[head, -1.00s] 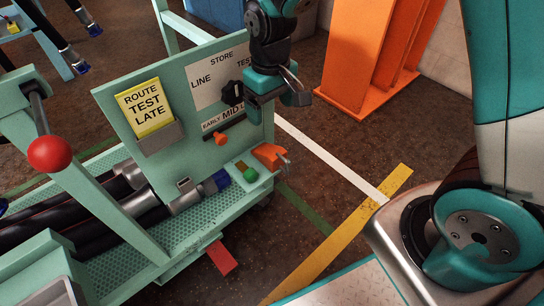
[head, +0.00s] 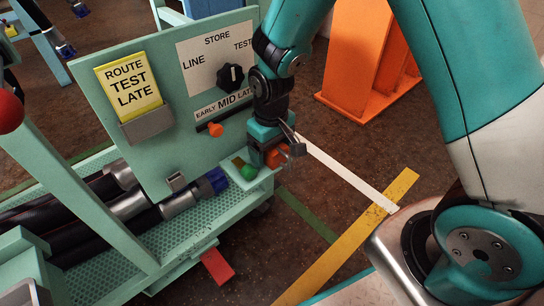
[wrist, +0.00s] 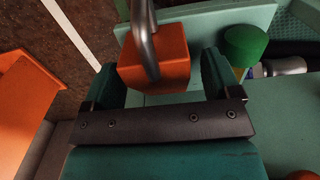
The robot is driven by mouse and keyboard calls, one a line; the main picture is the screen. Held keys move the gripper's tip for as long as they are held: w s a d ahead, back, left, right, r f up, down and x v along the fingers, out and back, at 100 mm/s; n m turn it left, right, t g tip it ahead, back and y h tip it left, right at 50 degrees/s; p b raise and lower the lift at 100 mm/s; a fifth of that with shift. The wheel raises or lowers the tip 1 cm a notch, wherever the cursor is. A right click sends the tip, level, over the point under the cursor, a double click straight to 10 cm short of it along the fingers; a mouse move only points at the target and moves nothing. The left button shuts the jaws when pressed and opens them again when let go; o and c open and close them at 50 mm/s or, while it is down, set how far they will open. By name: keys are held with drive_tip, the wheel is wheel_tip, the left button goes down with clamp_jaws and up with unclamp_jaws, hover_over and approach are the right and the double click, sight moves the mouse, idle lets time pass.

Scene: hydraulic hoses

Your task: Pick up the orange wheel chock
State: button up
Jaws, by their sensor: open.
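The orange wheel chock (head: 273,157) sits on a small pale-green shelf at the right end of the cart, partly hidden by my gripper in the head view. My gripper (head: 277,148) is right at it, pointing down. A grey curved metal bar (wrist: 146,38) crosses in front of the block there. Contact with the fingers cannot be told.
A green knob (head: 249,173) stands on the shelf just left of the chock; it also shows in the wrist view (wrist: 245,45). The green panel (head: 165,125) with signs, a black dial (head: 230,77) and an orange knob (head: 215,130) rises beside my gripper.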

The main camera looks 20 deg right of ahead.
drive_tip(key=shift+f, duration=0.2)
drive_tip(key=shift+c, duration=0.2)
drive_tip(key=c, duration=1.1)
drive_tip(key=shift+r, duration=0.1)
